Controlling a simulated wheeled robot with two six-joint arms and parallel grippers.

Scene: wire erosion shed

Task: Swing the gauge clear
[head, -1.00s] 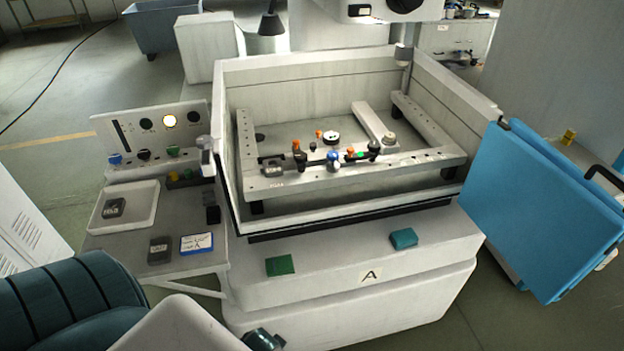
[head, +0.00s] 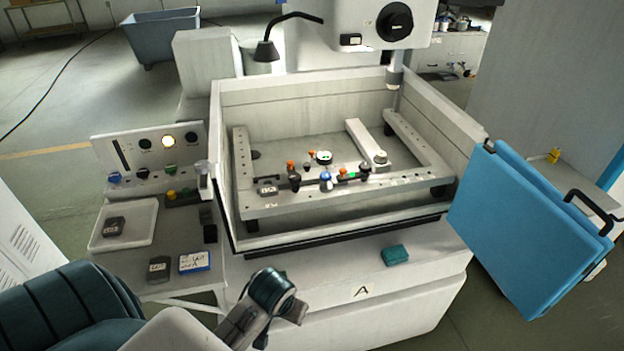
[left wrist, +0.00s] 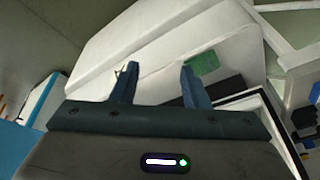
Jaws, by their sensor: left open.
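A small round gauge (head: 323,157) with a white face and dark rim sits on the fixture rail (head: 400,181) inside the open machine tank (head: 340,238). Orange, black and blue knobs (head: 326,178) stand around it on the rail. My left gripper (head: 290,308) is in front of the tank, low over the machine's front ledge and well apart from the gauge. In the left wrist view my left gripper (left wrist: 160,68) has its two blue fingers spread with nothing between them. The gauge cannot be made out there. My right gripper is not in view.
A teal block (head: 396,255) lies on the front ledge; a green block (left wrist: 203,62) shows in the left wrist view. A side table at left holds a white tray (head: 98,240) and small boxes. A machine head (head: 385,25) hangs behind.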

